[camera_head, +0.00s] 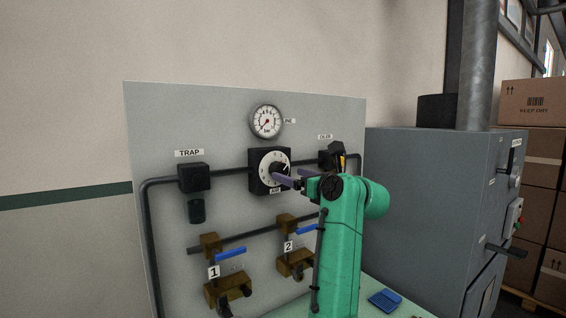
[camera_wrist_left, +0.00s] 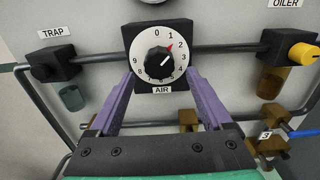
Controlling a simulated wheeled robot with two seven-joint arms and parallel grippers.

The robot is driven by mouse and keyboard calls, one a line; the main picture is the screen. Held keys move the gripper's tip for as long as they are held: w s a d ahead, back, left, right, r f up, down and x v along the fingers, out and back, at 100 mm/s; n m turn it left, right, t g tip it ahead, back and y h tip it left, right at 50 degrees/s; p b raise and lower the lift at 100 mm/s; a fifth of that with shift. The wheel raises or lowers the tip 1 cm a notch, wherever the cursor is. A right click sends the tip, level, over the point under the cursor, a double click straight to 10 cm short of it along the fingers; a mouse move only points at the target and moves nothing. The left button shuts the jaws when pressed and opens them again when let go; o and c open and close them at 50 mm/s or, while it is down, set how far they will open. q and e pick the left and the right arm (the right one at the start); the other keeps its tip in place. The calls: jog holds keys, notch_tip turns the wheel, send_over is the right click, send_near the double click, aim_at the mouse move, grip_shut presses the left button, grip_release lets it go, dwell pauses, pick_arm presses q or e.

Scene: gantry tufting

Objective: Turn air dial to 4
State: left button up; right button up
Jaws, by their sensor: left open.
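The air dial (camera_head: 273,168) is a white numbered face on a black block, above an AIR label on the grey panel. The 4 (camera_wrist_left: 181,72) is at the lower right of the face. My left gripper (camera_head: 285,181) is open, its purple fingers reaching toward the dial, one either side of the knob in the left wrist view. Contact cannot be told. My right gripper is not in view.
A pressure gauge (camera_head: 266,121) is above the dial. The trap block (camera_head: 194,177) is left and the oiler (camera_head: 333,155) right, joined by a dark pipe. Blue-handled valves (camera_head: 231,254) are below. A grey cabinet (camera_head: 420,200) and boxes (camera_head: 535,103) stand to the right.

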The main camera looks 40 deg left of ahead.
aim_at(282, 172)
pick_arm(q)
jog(key=p+x, duration=0.1)
jog(key=x, duration=0.3)
jog(key=shift+a, duration=0.4)
jog(key=shift+d, duration=0.3)
jog(key=shift+a, duration=0.1)
grip_shut()
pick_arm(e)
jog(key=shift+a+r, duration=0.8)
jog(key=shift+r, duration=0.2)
